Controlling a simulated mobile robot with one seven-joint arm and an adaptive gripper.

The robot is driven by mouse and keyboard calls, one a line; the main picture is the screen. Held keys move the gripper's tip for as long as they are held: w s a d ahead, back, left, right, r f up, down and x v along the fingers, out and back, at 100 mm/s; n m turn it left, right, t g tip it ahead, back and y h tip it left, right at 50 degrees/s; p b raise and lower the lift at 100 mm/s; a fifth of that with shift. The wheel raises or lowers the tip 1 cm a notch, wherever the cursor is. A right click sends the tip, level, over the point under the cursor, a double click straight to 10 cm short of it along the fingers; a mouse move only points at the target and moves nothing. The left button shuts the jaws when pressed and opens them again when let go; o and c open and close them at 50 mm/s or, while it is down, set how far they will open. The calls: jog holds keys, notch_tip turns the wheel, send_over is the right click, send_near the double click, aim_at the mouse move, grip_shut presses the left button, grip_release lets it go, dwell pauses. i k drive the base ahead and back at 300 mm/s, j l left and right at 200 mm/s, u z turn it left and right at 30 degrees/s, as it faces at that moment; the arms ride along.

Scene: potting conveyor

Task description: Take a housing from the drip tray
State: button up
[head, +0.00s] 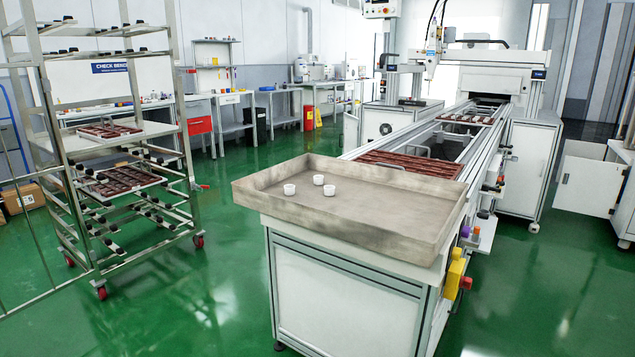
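The drip tray (385,225) is a wide, shallow grey-brown tray with raised, stained walls. It lies on the white cabinet at the near end of the conveyor. The rest of the tray floor is empty. My gripper is not in view.
Behind the tray, the conveyor (440,138) carries dark red pallets (412,165) toward a white machine. A metal rack trolley (118,150) with trays stands at the left. A yellow control box (455,272) juts from the cabinet's right side. Green floor (200,290) is clear in front-left.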

aim_at(319, 180)
jog(key=i+l, duration=0.15)
jog(key=i, duration=0.4)
jog(key=i+l, duration=0.1)
jog(key=i, duration=0.5)
jog(key=i+l, duration=0.25)
jog(key=i, duration=0.2)
jog(key=i+l, duration=0.2)
jog(key=i, duration=0.25)
